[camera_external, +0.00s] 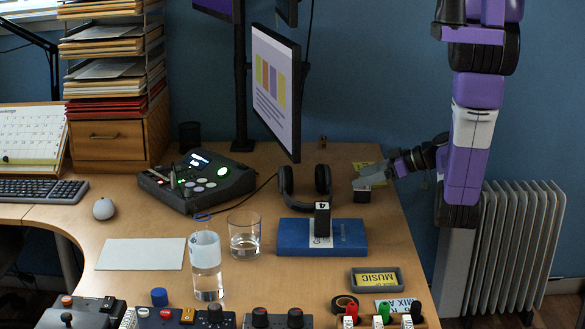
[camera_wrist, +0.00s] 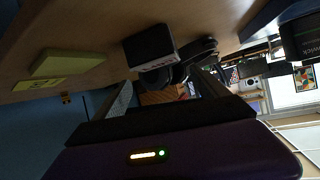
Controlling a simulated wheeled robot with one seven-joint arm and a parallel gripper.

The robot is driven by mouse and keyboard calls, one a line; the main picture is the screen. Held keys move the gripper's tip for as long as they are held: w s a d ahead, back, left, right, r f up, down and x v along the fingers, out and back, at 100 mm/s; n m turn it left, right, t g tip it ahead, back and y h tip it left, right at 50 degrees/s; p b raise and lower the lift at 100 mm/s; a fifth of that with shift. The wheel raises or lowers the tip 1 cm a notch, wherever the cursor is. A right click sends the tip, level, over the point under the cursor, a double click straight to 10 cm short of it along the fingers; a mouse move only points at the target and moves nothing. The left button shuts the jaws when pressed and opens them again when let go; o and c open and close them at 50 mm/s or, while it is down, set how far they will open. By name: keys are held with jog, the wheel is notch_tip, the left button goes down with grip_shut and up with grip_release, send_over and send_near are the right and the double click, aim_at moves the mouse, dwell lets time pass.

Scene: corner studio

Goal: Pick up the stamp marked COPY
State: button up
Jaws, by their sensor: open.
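My gripper (camera_external: 372,180) is open at the right side of the desk, reaching in from the right. In the wrist view its two fingers (camera_wrist: 163,82) stand apart with nothing held between them. A small dark block with a pale side (camera_wrist: 150,47) sits on the desk just beyond the fingertips; it also shows below the gripper in the external view (camera_external: 362,194). Another dark upright block, marked 4 (camera_external: 322,220), stands at the blue box.
A yellow pad (camera_wrist: 66,62) lies beside the block. Headphones (camera_external: 287,182) stand left of the gripper, and the blue box (camera_external: 355,236) lies in front. A MUSIC tray (camera_external: 398,272), a glass (camera_external: 244,238) and a bottle (camera_external: 206,265) are nearer the front. The desk's right edge is close.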

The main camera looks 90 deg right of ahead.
aim_at(364, 188)
jog(key=s+n, duration=0.1)
jog(key=s, duration=0.1)
jog(key=s+y, duration=0.1)
jog(key=s, duration=0.1)
jog(key=s+n+y, duration=0.1)
jog(key=s, duration=0.1)
jog(key=shift+a+f+n+t+b, duration=0.2)
jog(key=shift+a+n+t+b, duration=0.1)
jog(key=shift+a+t, duration=0.1)
jog(key=shift+p+x, duration=0.85)
jog(key=shift+x, duration=2.95)
jog(key=c, duration=1.5)
jog(key=shift+o, duration=0.2)
